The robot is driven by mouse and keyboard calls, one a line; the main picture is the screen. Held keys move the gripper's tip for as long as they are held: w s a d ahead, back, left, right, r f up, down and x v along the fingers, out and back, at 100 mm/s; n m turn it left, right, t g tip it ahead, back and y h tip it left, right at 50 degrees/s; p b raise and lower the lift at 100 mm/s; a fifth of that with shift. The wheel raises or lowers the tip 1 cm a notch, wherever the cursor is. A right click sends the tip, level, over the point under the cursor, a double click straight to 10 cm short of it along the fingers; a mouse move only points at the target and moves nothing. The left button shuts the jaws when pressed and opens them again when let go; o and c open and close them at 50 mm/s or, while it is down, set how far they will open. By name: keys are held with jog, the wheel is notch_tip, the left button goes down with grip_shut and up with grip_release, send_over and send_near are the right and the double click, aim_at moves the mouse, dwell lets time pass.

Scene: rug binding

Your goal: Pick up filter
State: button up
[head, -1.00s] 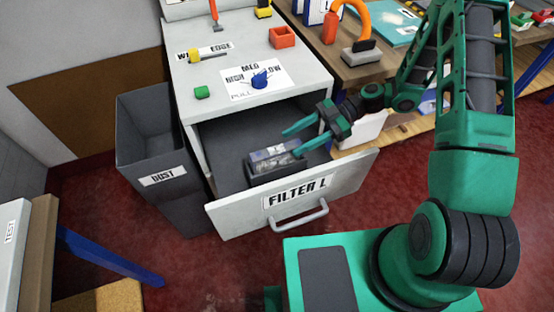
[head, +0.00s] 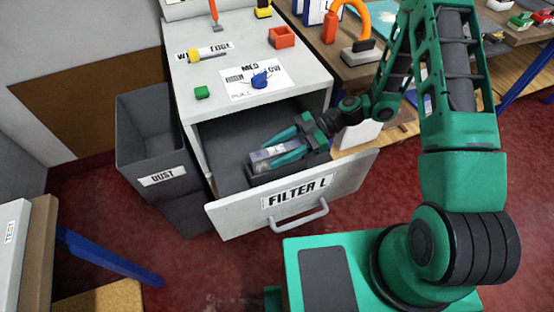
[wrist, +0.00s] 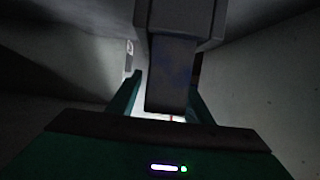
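The filter (head: 272,156) is a small grey box with a pale label, seated in a dark holder inside the open drawer marked FILTER L (head: 345,180). My gripper (head: 278,150) is inside the drawer, with its green fingers open and reaching along both sides of the filter. In the wrist view the filter (wrist: 172,75) stands between the two green fingers, with dark gaps beside it. I cannot tell whether either finger touches it. The filter's lower part is hidden by the holder and the near finger.
The cabinet top (head: 225,75) above the drawer carries a blue knob (head: 260,80), a green block and a red block. A grey DUST bin (head: 150,140) stands left of the cabinet. A wooden bench (head: 375,70) with tools is at the right.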

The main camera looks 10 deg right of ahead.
jog(key=c, duration=1)
